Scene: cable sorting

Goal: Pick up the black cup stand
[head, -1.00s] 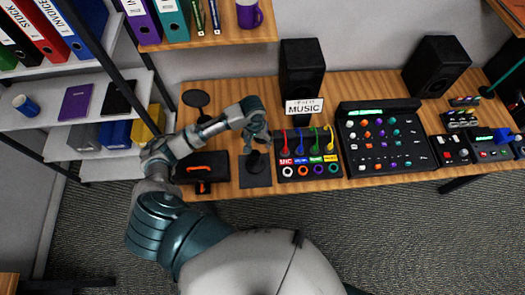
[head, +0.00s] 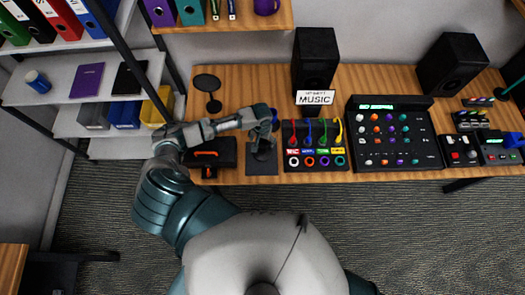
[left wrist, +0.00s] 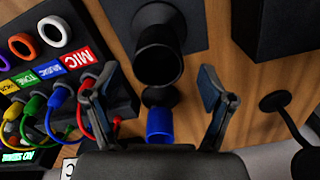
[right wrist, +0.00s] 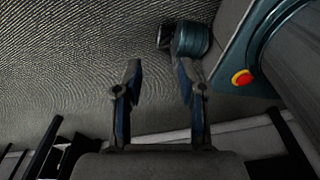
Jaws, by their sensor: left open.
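A black cup-shaped stand (left wrist: 158,50) with a flared round rim stands on a dark square mat (left wrist: 190,15) in the left wrist view. In the head view the mat (head: 262,168) lies at the table's front edge, with the stand partly hidden by my arm. My left gripper (left wrist: 155,92) is open. Its two fingers are apart on either side of the stand's line, with the stand in front of them and not gripped. A blue cylinder (left wrist: 158,125) shows between the fingers. My right gripper (right wrist: 157,85) is open and empty over the carpet.
A cable panel (head: 315,160) with coloured plugs sits directly right of the mat. A black case (head: 218,150) with an orange handle lies to its left. A round-topped black stand (head: 207,83) is behind. A speaker (head: 316,55) and mixer (head: 390,150) stand farther right.

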